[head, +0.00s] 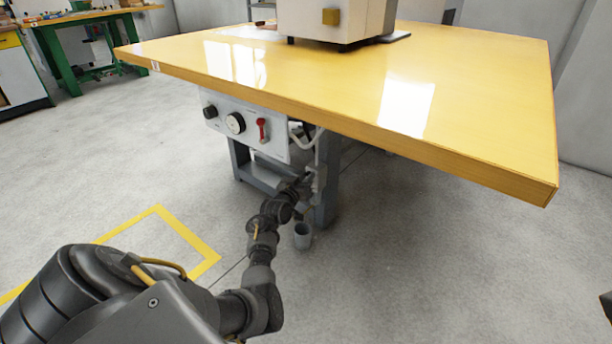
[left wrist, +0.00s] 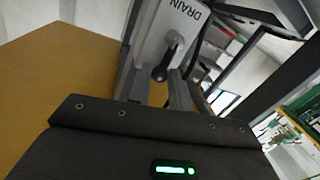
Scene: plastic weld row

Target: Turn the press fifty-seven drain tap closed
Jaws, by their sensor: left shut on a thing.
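The drain tap (left wrist: 171,52) shows in the left wrist view as a dark lever with a round knob end on a pale plate marked DRAIN (left wrist: 184,16). My left gripper (head: 309,181) is under the yellow table, at the grey leg beside the control panel. In the left wrist view its fingers (left wrist: 160,84) lie on either side of the lever's knob end, shut on it. In the head view the tap is mostly hidden by my gripper and too small to make out.
The yellow table (head: 460,120) overhangs my left arm. The white panel (head: 245,140) carries a gauge (head: 235,123), a black knob (head: 210,112) and a red lever (head: 262,130). The floor in front is clear.

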